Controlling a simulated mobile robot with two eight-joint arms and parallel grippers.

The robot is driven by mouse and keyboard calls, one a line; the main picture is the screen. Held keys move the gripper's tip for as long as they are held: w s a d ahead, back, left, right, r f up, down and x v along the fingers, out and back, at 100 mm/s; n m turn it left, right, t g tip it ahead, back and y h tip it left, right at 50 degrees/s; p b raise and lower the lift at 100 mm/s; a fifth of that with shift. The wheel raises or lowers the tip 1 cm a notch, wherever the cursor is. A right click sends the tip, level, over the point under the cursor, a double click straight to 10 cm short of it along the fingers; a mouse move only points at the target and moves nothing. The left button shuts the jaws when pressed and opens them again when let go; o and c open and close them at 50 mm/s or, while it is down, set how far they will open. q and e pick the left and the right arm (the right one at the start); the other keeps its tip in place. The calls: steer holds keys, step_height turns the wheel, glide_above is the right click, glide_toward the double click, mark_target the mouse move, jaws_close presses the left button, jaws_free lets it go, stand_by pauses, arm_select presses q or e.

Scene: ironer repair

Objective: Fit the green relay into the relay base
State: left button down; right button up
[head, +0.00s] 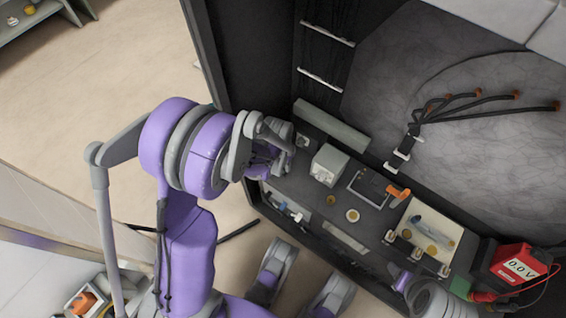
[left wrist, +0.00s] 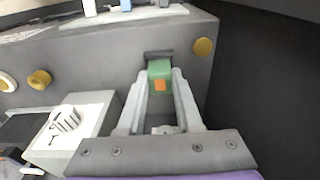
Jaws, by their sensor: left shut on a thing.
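The green relay (left wrist: 160,72), with an orange patch on it, is held between the fingertips of my left gripper (left wrist: 159,82) in the left wrist view. Just beyond it is a dark block (left wrist: 158,54) on the grey panel, which looks like the relay base. The relay's far end meets or overlaps this block; I cannot tell whether it is seated. In the head view my left gripper (head: 272,160) is at the left end of the equipment shelf, and my own arm hides the relay and base. My right gripper is not clearly seen.
A pale box with a knob (head: 328,165) stands close to the right of my left gripper. A yellow disc (left wrist: 203,47) sits beside the dark block. A red meter (head: 515,268) reading 0.0 V is at the far right. The dark cabinet wall (head: 222,60) rises behind.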

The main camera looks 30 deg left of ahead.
stand_by(0.3)
arm_select(q)
steer(key=c, duration=0.5)
jaws_free()
step_height(320, 180, up, 11)
steer(key=s+p, duration=0.1)
steer(key=p, duration=0.2)
steer(key=shift+s+p, duration=0.15)
steer(key=shift+p, duration=0.2)
